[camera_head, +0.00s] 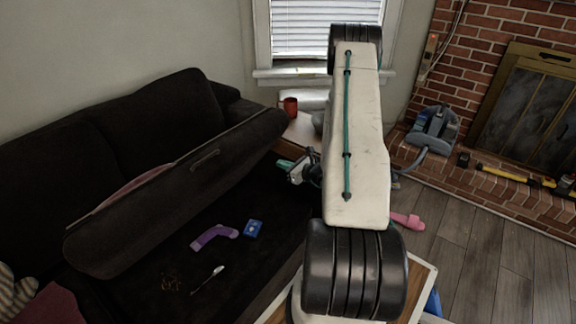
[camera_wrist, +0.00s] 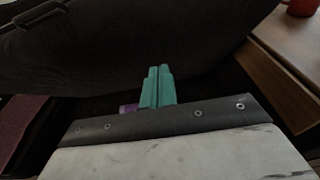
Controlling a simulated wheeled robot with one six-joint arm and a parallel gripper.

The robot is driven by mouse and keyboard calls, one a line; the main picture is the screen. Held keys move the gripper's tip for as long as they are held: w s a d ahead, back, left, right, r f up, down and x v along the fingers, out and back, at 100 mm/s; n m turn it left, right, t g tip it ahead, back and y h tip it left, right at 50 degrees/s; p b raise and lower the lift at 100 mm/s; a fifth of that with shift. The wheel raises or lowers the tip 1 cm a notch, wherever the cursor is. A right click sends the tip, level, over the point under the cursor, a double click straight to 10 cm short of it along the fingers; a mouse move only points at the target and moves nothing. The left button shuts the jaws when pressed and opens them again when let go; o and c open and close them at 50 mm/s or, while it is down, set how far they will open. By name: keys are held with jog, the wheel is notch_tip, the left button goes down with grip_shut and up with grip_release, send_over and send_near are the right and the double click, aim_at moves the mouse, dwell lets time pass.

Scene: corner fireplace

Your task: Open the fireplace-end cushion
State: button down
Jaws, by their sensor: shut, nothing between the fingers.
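The dark sofa cushion (camera_head: 170,205) stands tilted up off the seat, with a handle (camera_head: 205,159) on its face. It fills the upper part of the wrist view (camera_wrist: 150,45), where the handle (camera_wrist: 32,18) is at top left. Below it a dark area (camera_head: 185,275) is exposed. My gripper (camera_head: 284,164) is by the cushion's right end; its teal fingers (camera_wrist: 157,86) are together and empty, pointing towards the cushion face. I cannot tell whether they touch it. My arm hides part of the scene beyond.
A purple sock-like item (camera_head: 213,236), a blue packet (camera_head: 253,228) and a white-ended slim item (camera_head: 208,278) lie in the dark area. A red mug (camera_head: 290,107) stands on the side table (camera_head: 300,130). A pink slipper-like item (camera_head: 408,221) lies on the wooden floor (camera_head: 470,240).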

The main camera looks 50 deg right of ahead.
aim_at(259, 150)
jog(key=w, duration=0.7)
jog(key=shift+w+a+r, duration=0.15)
jog(key=shift+w+r, duration=0.05)
jog(key=shift+r, duration=0.2)
jog(key=shift+w+r, duration=0.3)
jog(key=shift+w, duration=0.2)
jog(key=shift+r, duration=0.1)
